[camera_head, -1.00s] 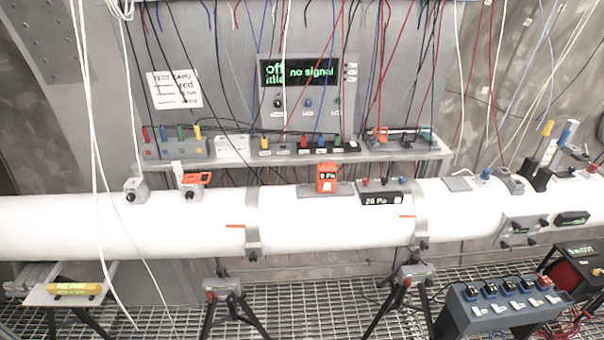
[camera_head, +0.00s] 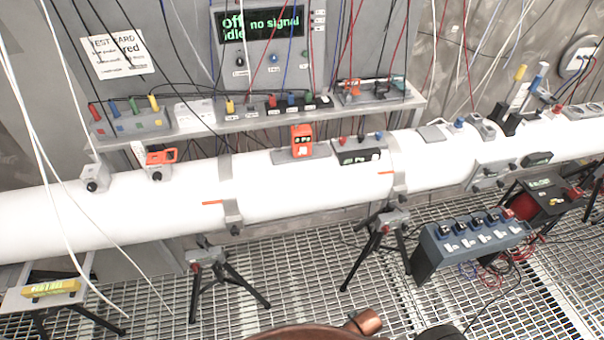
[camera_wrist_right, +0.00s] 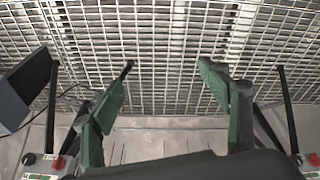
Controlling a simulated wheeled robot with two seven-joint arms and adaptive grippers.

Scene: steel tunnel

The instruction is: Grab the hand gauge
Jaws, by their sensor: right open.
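An orange hand-held device with a small dark display, which looks like the hand gauge (camera_head: 302,140), stands upright on a grey holder (camera_head: 300,154) on top of the white pipe (camera_head: 270,186). My right gripper (camera_wrist_right: 165,82) shows in the right wrist view, its two dark fingers with green pads spread apart. Nothing is between them; floor grating lies behind. The hand gauge is not in the right wrist view. My left gripper is in neither view.
A black display box (camera_head: 358,156) sits right of the gauge, and an orange-handled clamp (camera_head: 160,158) to its left. A shelf (camera_head: 240,122) with terminal blocks runs behind. Loose cables hang in front of the wall. Tripods (camera_head: 205,255) stand under the pipe. A switch box (camera_head: 470,240) is at right.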

